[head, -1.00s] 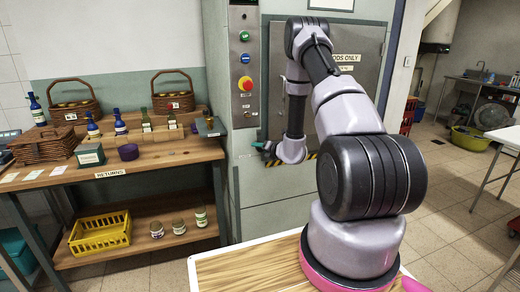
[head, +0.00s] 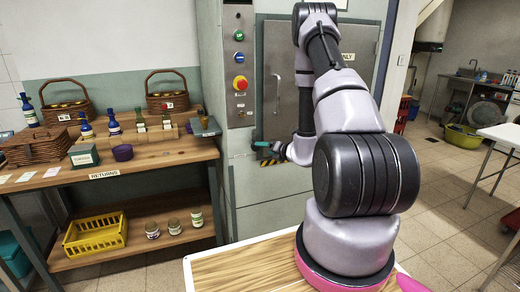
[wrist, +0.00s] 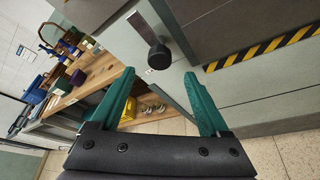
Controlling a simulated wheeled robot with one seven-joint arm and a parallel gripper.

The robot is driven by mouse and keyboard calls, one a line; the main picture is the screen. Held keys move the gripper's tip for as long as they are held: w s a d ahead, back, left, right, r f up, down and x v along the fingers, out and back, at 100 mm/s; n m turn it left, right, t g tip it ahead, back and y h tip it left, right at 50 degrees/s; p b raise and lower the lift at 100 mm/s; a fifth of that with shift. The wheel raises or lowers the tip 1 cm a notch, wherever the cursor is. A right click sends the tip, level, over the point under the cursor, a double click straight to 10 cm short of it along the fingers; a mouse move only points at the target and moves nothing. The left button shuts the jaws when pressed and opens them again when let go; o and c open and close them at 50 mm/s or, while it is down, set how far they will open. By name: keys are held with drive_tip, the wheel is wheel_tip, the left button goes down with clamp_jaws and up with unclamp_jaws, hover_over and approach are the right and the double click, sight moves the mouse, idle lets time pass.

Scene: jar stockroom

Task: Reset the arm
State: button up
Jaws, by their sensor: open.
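My gripper (head: 262,143) is in front of the lower part of the grey metal cabinet (head: 270,205), near its left edge, in the head view. In the wrist view my gripper (wrist: 158,95) shows two green fingers spread wide apart with nothing between them. A dark round knob (wrist: 159,56) on a metal plate lies beyond the gap between the fingertips, apart from them. My arm reaches forward and bends down at the cabinet.
A wooden shelf marked RETURNS (head: 140,166) stands left, with bottles, baskets and boxes on top. Below are a yellow crate (head: 95,235) and several jars (head: 174,226). A white table (head: 508,134) stands right, with open floor (head: 440,200) between. The cabinet has a red button (head: 240,83).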

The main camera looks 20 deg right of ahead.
drive_tip(key=shift+v, duration=1.05)
